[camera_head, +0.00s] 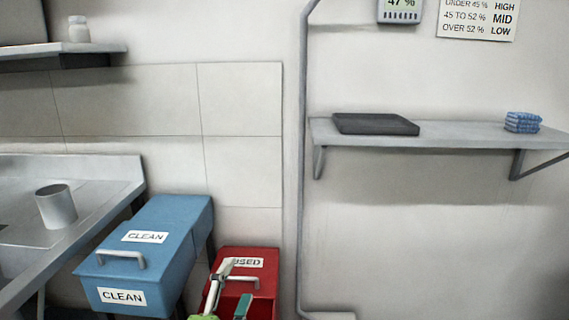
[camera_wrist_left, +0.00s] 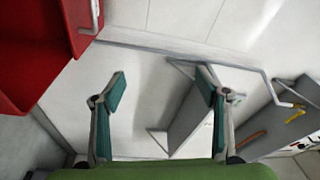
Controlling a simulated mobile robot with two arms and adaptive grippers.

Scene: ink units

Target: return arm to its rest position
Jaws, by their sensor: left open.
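My left gripper (camera_head: 236,287) shows at the bottom of the head view, in front of the red box labelled USED (camera_head: 262,264). In the left wrist view the left gripper (camera_wrist_left: 160,90) has its two teal-padded fingers spread wide apart with nothing between them. The red box (camera_wrist_left: 38,60) with a metal handle fills the upper left of that view, apart from the fingers. My right gripper is in neither view.
A blue box labelled CLEAN (camera_head: 165,230) stands left of the red box. A metal cup (camera_head: 57,207) is on the steel counter (camera_head: 105,178). A wall shelf (camera_head: 450,134) holds a dark flat slab (camera_head: 375,124) and a blue stack (camera_head: 522,122). A vertical pipe (camera_head: 302,150) runs nearby.

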